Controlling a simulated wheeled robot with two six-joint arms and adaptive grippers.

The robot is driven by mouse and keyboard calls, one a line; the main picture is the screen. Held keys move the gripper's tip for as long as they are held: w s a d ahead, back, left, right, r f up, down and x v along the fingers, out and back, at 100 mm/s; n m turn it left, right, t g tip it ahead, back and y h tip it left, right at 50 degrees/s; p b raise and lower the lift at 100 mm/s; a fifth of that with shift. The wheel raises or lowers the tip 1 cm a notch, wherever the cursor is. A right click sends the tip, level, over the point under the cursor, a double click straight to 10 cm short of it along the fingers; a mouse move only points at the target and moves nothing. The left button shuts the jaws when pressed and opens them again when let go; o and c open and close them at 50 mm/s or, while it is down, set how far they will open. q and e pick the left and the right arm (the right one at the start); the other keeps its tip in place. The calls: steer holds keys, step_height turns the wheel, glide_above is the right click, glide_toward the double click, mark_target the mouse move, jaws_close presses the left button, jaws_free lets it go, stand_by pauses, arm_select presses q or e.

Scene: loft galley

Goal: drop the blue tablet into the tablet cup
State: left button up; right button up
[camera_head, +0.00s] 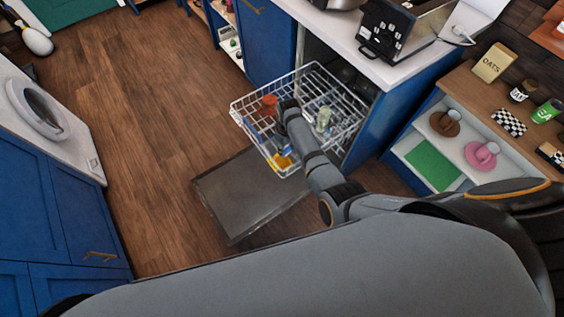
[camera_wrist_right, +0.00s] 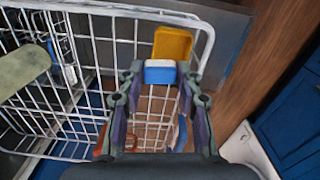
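The blue tablet (camera_wrist_right: 160,72), a small block with blue and white layers, is between the fingertips of my right gripper (camera_wrist_right: 160,76) in the wrist view. The fingers appear closed against its two sides. A yellow open-topped cup (camera_wrist_right: 172,44), which looks like the tablet cup, sits just beyond the tablet, at the rack's edge. The cup also shows in the head view (camera_head: 284,161), close to my right gripper (camera_head: 281,148). The tablet is held near the cup's close edge; its exact height is unclear. My left gripper is not in view.
The white wire rack (camera_head: 240,104) is pulled out over the lowered dishwasher door (camera_head: 240,200). It holds a red-orange item (camera_head: 269,101) and a pale green item (camera_head: 323,118). Blue cabinets and a counter (camera_head: 400,72) stand behind. Wooden floor (camera_head: 140,120) is clear at left.

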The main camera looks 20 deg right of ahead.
steer(key=o, duration=0.4)
step_height(320, 180, up, 8)
steer(key=shift+f, duration=0.25)
stand_by(0.6)
